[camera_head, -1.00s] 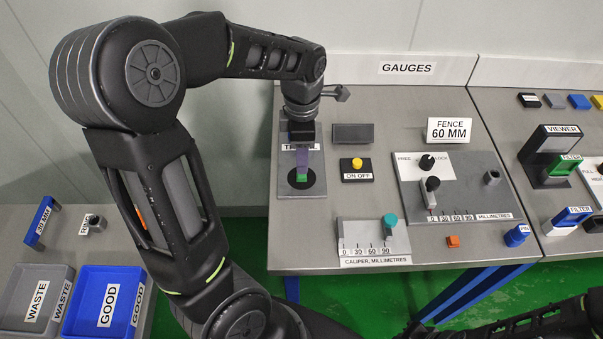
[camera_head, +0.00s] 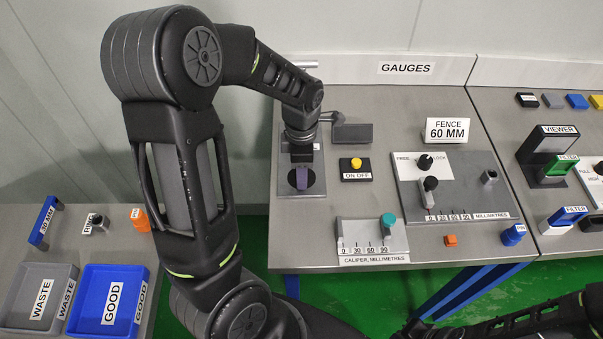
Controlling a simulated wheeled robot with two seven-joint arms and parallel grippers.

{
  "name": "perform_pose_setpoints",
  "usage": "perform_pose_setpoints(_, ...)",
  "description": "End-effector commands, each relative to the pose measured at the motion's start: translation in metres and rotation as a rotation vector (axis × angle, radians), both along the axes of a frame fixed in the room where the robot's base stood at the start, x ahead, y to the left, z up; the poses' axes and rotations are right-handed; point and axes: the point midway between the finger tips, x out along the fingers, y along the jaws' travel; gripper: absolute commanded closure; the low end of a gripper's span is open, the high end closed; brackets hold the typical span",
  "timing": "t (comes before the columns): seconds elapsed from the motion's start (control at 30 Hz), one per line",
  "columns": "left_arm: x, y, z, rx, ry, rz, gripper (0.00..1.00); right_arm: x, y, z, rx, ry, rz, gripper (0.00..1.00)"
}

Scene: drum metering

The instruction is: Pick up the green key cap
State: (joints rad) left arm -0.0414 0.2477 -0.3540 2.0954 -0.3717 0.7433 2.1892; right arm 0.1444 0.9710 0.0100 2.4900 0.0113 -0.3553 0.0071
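My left arm reaches over the gauges table, and its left gripper (camera_head: 302,180) points down at the tester plate (camera_head: 318,187) at the table's left end. I cannot tell whether the fingers are open or shut. No green key cap can be made out there; the wrist hides part of the spot. A green filter piece (camera_head: 561,166) sits in the black viewer at the right. Part of my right arm shows at the bottom right, with its gripper not visible.
The ON OFF box (camera_head: 357,170), a caliper gauge (camera_head: 373,240) and the fence gauge (camera_head: 455,188) stand right of the gripper. Several coloured caps, including a blue one (camera_head: 577,101), lie at the far right. A blue GOOD bin (camera_head: 85,300) and grey WASTE bin (camera_head: 18,297) stand left.

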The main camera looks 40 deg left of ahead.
Motion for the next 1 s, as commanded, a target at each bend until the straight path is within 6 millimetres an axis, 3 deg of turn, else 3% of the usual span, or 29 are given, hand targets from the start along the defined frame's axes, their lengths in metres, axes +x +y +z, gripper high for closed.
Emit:
perform_pose_setpoints(0.47,0.0003,0.0001,0.0006,0.001,-0.001,0.0,0.51,0.0,0.0001,-0.0002,0.0,0.0,0.0,1.0)
perform_pose_setpoints(1.0,0.0002,0.0002,0.0006,0.001,-0.001,0.0,0.94,0.0001,0.0,-0.0001,0.0,0.0,0.0,1.0)
